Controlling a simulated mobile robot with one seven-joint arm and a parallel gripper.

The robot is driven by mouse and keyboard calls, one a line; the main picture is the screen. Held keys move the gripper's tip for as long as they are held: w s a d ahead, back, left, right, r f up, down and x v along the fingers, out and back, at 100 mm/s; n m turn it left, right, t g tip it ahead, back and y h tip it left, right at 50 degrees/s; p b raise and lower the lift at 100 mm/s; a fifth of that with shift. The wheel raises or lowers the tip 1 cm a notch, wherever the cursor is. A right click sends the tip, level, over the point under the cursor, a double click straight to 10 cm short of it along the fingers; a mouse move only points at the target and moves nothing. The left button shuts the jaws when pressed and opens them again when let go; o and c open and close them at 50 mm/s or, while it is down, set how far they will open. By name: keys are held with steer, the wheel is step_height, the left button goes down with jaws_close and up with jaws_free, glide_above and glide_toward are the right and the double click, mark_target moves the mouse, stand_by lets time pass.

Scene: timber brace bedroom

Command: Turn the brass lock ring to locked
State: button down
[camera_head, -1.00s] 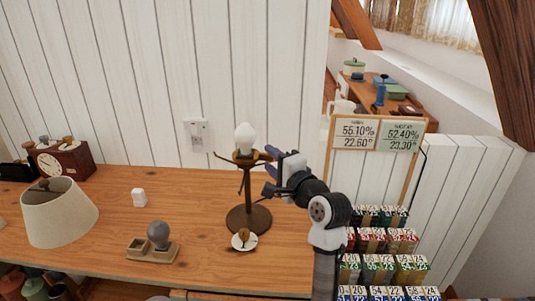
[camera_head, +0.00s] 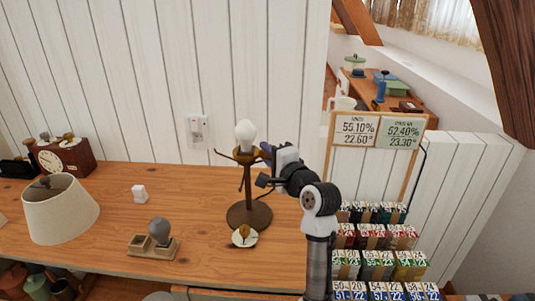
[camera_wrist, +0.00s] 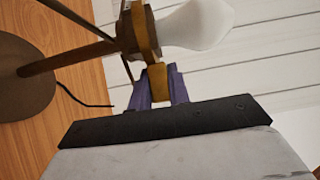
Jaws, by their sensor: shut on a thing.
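The brass lock ring (camera_head: 243,156) sits around the neck of a dark lamp stand (camera_head: 250,216), just below a white bulb (camera_head: 246,134). In the wrist view the ring (camera_wrist: 147,35) is a brass band with a tab sticking out toward me. My gripper (camera_head: 266,151) is at the right side of the ring. In the wrist view its purple fingers (camera_wrist: 157,74) are shut on the ring's tab, one on each side. The bulb is upright in the head view. Any lock mark on the ring is too small to tell.
A cream lampshade (camera_head: 61,209) stands at the left of the wooden table (camera_head: 110,240). A grey knob on a wooden block (camera_head: 155,249), a small white block (camera_head: 139,194) and a white disc with a brass piece (camera_head: 244,236) lie nearby. A price board (camera_head: 377,131) stands right.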

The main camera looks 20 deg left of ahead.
mark_target(262, 155)
steer(key=shift+s+r+p, duration=0.1)
steer(key=shift+s+p, duration=0.05)
steer(key=shift+p, duration=0.35)
steer(key=m+t+h+p, duration=0.1)
steer(key=t+h+p, duration=0.1)
steer(key=shift+s+r+m+p, duration=0.15)
steer(key=shift+s+m+p, duration=0.25)
steer(key=s+m+t+h+p, duration=0.1)
steer(key=m+h+p, duration=0.1)
steer(key=p, duration=0.1)
steer(key=shift+a+t, duration=0.1)
steer(key=shift+t, duration=0.3)
steer(key=m+h, duration=0.1)
steer(key=s+m+t+h+p, duration=0.1)
steer(key=h, duration=0.1)
steer(key=shift+a+f, duration=0.1)
steer(key=shift+f, duration=0.1)
steer(key=shift+s+a+f+m+t+h, duration=0.15)
steer(key=shift+m+t+h, duration=0.25)
steer(key=shift+h, duration=0.35)
steer(key=shift+s+d+r+m+t+h, duration=0.15)
steer(key=shift+m+t+h, duration=0.15)
steer(key=shift+m+h, duration=0.35)
steer(key=shift+a+f+h, duration=0.1)
steer(key=shift+h, duration=0.3)
steer(key=c, duration=1.3)
jaws_free()
steer(key=shift+s, duration=0.15)
